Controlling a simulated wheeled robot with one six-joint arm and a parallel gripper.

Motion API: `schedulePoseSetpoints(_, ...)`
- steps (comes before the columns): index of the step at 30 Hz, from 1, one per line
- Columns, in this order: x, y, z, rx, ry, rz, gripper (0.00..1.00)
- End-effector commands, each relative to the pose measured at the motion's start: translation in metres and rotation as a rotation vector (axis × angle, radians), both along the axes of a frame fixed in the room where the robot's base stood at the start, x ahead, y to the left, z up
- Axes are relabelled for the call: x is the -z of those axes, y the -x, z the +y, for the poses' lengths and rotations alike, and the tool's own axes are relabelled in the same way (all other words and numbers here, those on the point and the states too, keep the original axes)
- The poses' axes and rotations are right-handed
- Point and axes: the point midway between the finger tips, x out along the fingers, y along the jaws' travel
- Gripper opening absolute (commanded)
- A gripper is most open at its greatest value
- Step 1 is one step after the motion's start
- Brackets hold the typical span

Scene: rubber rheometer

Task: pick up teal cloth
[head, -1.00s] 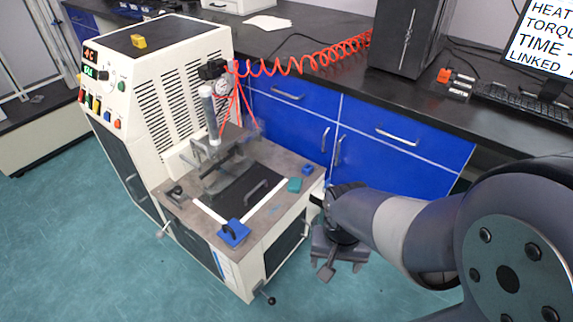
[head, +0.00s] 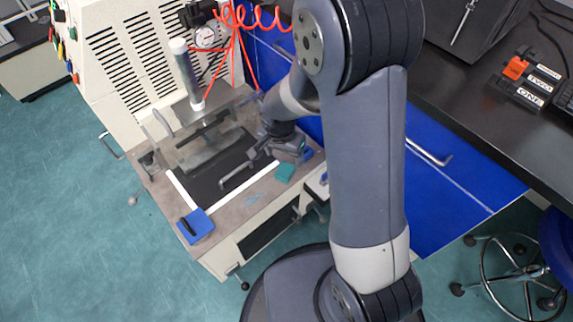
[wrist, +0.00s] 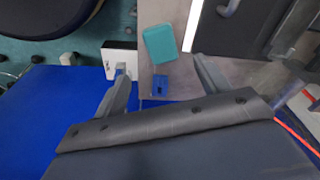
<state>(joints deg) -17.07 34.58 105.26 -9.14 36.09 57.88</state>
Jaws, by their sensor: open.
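The teal cloth (head: 285,172) is a small folded block lying on the grey worktop of the machine, near its right edge. It also shows in the wrist view (wrist: 160,43), top centre, just beyond and between my fingertips. My gripper (wrist: 161,70) is open and empty, with one finger on each side of the picture. In the head view my gripper (head: 268,152) is over the worktop beside the cloth, partly hidden by its own wrist. I cannot tell its height above the worktop.
A small blue block (wrist: 160,85) lies next to the cloth, between my fingers. A black plate with a handle (head: 235,178), a clear guard and a blue pad (head: 195,226) share the worktop. Blue cabinets (head: 450,165) stand close on the right.

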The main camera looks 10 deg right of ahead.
Motion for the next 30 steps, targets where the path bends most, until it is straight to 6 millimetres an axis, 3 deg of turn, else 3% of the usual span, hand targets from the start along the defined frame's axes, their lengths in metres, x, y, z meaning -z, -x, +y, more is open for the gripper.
schedulePoseSetpoints(3, 0.024, -0.001, -0.002, 0.000, 0.001, 0.004, 0.71)
schedulePoseSetpoints(14, 0.052, -0.005, -0.003, -0.001, 0.000, 0.001, 0.71)
schedulePoseSetpoints(21, 0.089, -0.010, -0.004, -0.001, 0.001, 0.003, 0.71)
schedulePoseSetpoints(30, 0.093, -0.012, -0.005, -0.001, 0.000, 0.000, 0.70)
